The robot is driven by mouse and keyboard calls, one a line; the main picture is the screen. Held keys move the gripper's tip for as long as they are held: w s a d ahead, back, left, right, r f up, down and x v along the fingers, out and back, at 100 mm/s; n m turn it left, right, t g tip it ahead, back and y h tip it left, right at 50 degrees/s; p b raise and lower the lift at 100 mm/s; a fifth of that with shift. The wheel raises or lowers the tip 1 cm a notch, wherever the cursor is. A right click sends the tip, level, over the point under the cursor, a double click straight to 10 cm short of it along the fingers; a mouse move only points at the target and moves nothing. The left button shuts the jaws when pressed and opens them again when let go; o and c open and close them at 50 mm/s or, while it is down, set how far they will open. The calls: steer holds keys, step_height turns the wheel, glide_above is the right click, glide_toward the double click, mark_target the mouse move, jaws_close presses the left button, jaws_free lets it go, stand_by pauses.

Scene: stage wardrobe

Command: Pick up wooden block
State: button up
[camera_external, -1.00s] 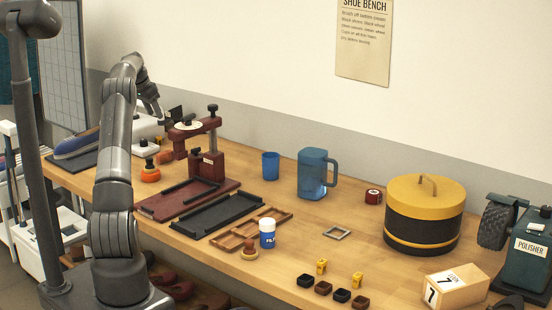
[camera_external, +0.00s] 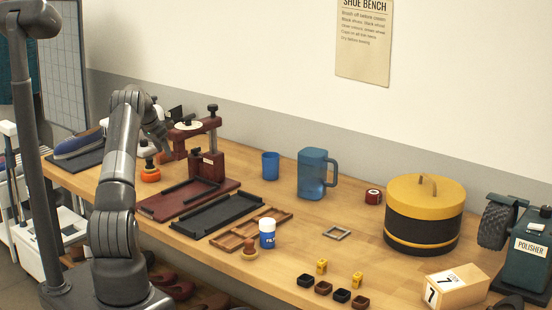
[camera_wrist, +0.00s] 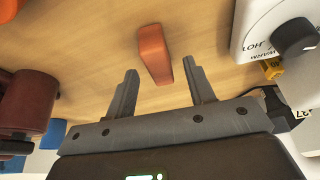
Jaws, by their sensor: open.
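An orange-brown block (camera_wrist: 154,54) stands on the wooden bench in the wrist view, just ahead of and between my fingertips. My gripper (camera_wrist: 160,70) is open, one finger on each side of the block's near end, with nothing held. I cannot tell how high the fingers are above the bench. In the external view my gripper (camera_external: 163,132) is at the bench's far left, partly hidden by my arm, and the block is not clear there. A pale wooden block marked 7 (camera_external: 462,291) sits at the bench's right front, far from my gripper.
A white device with a black knob (camera_wrist: 281,32) stands close on the right in the wrist view. A dark red post (camera_wrist: 29,100) stands on the left. In the external view a dark red press (camera_external: 207,160) and orange-based item (camera_external: 150,176) are near my gripper.

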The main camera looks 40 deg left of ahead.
steer(key=x, duration=0.2)
steer(key=shift+w+f, duration=0.15)
steer(key=shift+f, duration=0.05)
steer(key=shift+c, duration=0.3)
steer(key=c, duration=1)
steer(key=shift+r, duration=0.15)
